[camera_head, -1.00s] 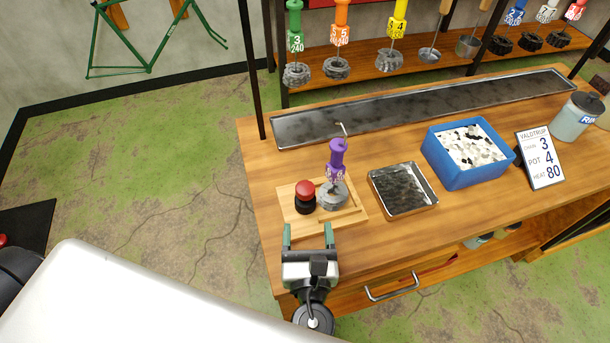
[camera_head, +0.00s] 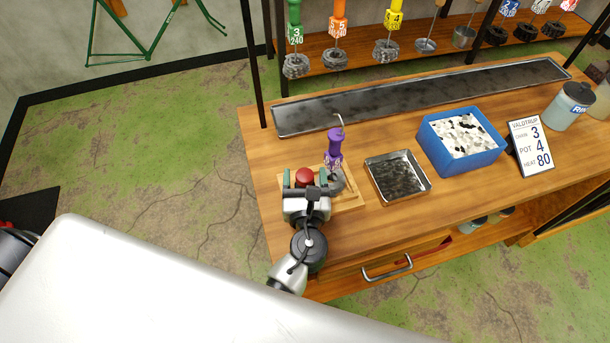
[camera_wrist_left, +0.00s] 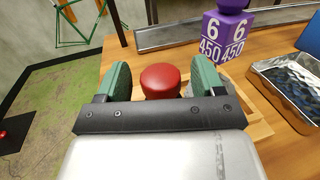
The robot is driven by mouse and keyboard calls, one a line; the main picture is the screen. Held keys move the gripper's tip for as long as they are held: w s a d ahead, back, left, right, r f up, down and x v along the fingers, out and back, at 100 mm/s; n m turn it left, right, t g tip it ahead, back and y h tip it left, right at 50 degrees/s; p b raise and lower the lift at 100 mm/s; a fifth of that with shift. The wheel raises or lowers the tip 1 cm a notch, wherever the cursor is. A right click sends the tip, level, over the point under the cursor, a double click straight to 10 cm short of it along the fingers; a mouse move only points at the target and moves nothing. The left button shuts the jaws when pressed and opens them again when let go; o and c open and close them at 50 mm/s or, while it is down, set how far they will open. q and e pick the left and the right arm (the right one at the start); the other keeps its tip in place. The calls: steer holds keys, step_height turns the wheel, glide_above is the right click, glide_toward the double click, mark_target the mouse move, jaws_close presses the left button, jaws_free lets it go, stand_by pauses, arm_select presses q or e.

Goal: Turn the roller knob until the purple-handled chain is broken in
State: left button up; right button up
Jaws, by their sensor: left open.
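The red roller knob (camera_head: 305,176) stands on the small wooden roller board (camera_head: 349,203) at the left of the bench. It also shows in the left wrist view (camera_wrist_left: 161,81), between the two green fingers. My left gripper (camera_head: 304,180) is open, with a finger on each side of the knob; I cannot tell if either touches it. The purple-handled chain (camera_head: 335,148) stands upright on the board just right of the knob, and its label reads 6 and 450 in the wrist view (camera_wrist_left: 222,35). Its grey chain coil is partly hidden by my gripper. My right gripper is not seen.
A metal tray (camera_head: 424,187) lies right of the board. A blue bin (camera_head: 463,171) of pale and dark chunks and a sign (camera_head: 530,146) stand farther right. A long dark trough (camera_head: 420,97) runs behind. Other handled chains hang at the rear rack.

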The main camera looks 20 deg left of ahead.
arm_select(q)
steer(key=c, duration=0.9)
steer(key=shift+m+h, duration=0.3)
steer(key=shift+h, duration=0.2)
